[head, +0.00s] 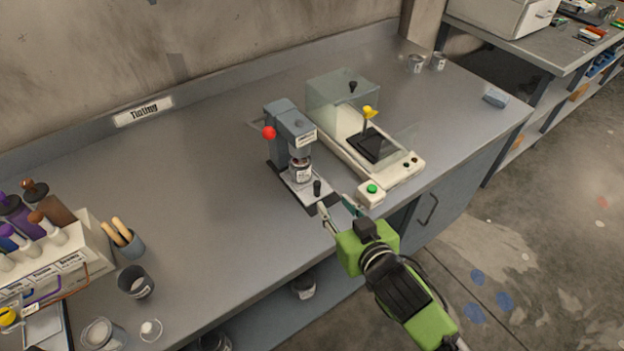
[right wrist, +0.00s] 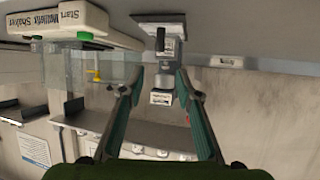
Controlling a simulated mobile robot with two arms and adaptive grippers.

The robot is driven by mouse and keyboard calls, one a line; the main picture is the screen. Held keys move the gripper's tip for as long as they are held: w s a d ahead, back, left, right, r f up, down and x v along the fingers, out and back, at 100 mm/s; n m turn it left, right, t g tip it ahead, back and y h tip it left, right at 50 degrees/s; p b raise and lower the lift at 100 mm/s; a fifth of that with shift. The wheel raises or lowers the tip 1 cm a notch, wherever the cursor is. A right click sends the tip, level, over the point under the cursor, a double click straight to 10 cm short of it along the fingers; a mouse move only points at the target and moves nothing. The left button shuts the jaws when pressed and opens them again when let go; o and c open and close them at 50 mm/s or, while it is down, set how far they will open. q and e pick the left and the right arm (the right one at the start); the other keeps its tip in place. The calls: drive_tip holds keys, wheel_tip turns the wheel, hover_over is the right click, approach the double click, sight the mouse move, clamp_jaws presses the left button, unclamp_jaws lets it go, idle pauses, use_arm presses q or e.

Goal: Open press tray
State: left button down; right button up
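The grey press (head: 288,128) with a red ball knob (head: 268,132) stands on the bench. Its flat tray (head: 302,189) carries a small jar (head: 301,173) under the press head and an upright black handle (head: 317,187) near the front end. In the right wrist view, which looks upside down, the tray (right wrist: 148,20) and black handle (right wrist: 160,40) appear ahead of the fingers. My right gripper (head: 334,208) is open at the tray's front end; its teal fingers (right wrist: 159,78) are apart with nothing between them. It is close to the handle but not around it. My left gripper is out of view.
A bottle rack (head: 88,233) and cups (head: 135,282) are at the left. The bench (head: 215,190) is bare left of the press.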

sight(318, 183)
drive_tip(key=p+x, duration=0.1)
drive_tip(key=x, duration=1.2)
drive_tip(key=shift+w+f, duration=0.1)
clamp_jaws()
